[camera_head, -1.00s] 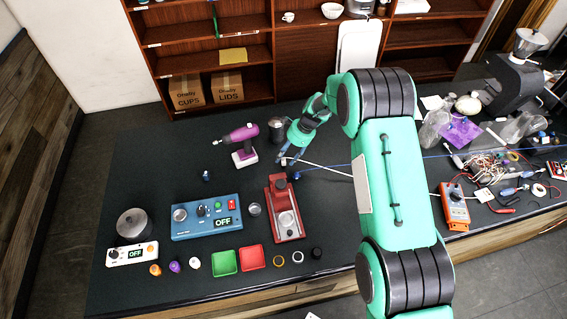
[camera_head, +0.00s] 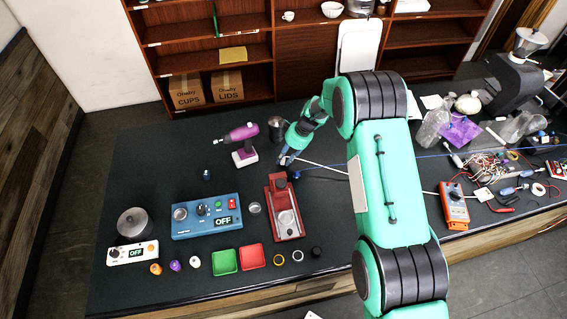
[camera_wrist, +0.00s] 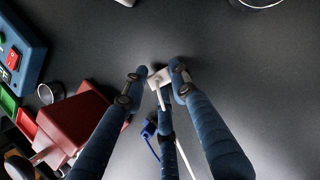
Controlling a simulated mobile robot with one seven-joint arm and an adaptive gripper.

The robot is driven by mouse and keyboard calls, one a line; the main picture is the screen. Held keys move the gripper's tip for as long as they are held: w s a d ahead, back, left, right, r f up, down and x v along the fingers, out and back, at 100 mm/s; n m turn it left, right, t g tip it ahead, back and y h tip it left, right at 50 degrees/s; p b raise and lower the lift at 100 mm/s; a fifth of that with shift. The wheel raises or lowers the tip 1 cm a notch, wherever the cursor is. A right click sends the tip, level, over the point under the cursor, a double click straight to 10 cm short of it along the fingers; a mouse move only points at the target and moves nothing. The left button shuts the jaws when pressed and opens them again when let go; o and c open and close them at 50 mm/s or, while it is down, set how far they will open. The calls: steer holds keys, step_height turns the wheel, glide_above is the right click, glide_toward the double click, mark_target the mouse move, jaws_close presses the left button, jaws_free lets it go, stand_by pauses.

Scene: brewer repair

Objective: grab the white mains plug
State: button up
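The white mains plug (camera_wrist: 160,79) shows in the wrist view between the fingertips of my gripper (camera_wrist: 160,72), above or on the dark worktop. One finger is at its left, one at its right, and a third lies below it, partly hiding its white cable. The fingertips are very close to the plug; I cannot tell whether they press on it. In the head view my gripper (camera_head: 286,160) is low over the worktop behind the red device (camera_head: 287,225), and the plug is hidden there. The white cable (camera_head: 325,167) runs right, behind my arm.
A blue plug (camera_wrist: 149,130) with a blue cable lies close to my fingers. A purple drill (camera_head: 241,140) and a metal cup (camera_head: 277,125) stand beyond my gripper. A blue control box (camera_head: 207,233) is front left. The far left worktop is clear.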

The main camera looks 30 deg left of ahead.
mark_target(284, 159)
jaws_close()
steer(key=shift+r, duration=0.15)
step_height(284, 159, up, 10)
steer(key=b, duration=0.1)
stand_by(0.6)
stand_by(0.4)
